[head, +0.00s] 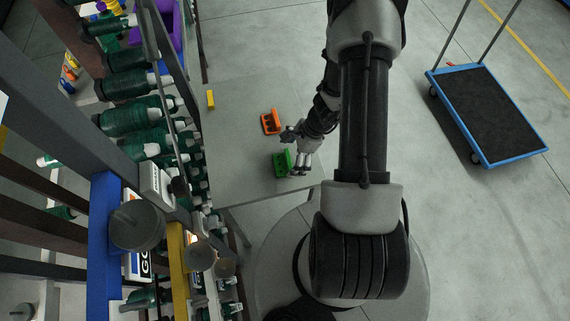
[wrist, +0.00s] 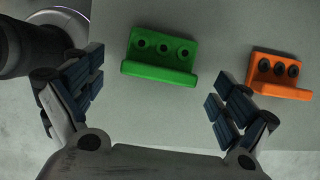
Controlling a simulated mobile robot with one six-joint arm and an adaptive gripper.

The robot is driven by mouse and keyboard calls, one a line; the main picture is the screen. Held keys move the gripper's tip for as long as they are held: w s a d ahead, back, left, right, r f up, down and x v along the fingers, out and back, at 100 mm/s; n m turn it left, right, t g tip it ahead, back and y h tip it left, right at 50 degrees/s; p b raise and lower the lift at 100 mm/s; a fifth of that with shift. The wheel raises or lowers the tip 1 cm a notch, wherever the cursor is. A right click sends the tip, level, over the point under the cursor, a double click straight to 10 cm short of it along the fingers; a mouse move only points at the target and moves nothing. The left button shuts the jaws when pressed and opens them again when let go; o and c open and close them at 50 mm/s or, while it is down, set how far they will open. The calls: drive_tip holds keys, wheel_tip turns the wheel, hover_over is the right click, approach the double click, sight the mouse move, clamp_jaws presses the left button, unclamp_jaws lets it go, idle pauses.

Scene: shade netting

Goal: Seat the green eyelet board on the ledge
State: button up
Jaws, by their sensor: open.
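The green eyelet board (head: 281,163) lies on a flat grey surface below my arm. In the wrist view the green board (wrist: 160,55) shows three eyelets in a row and a raised lip along its near side. My gripper (head: 293,150) is right above or beside it; I cannot tell the height. In the wrist view my gripper (wrist: 158,98) is open, with its fingers to the left and right of the board and nothing between the pads. I cannot make out for certain which part is the ledge.
An orange eyelet board (head: 271,122) lies beyond the green one, to the right in the wrist view (wrist: 280,76). A small yellow block (head: 210,99) lies near the rack. The rack at left holds green thread spools (head: 125,86). A blue-edged cart (head: 490,115) stands at right.

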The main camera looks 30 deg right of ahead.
sight(288, 159)
drive_tip(key=shift+x, duration=1.15)
drive_tip(key=c, duration=1.2)
drive_tip(key=shift+o, duration=0.2)
drive_tip(key=shift+r, duration=0.15)
wheel_tip(288, 159, up, 20)
drive_tip(key=p, duration=0.7)
drive_tip(key=w+a+n+g+h+b, duration=0.2)
drive_tip(key=w+a+n+g+b, duration=0.1)
drive_tip(key=n, duration=0.8)
drive_tip(key=w+a+n+g+h+b, duration=0.2)
drive_tip(key=a+n, duration=0.5)
drive_tip(key=n, duration=0.4)
drive_tip(key=shift+w+a+r+g+b, duration=0.4)
drive_tip(key=shift+g+b, duration=0.2)
drive_tip(key=shift+b, duration=0.8)
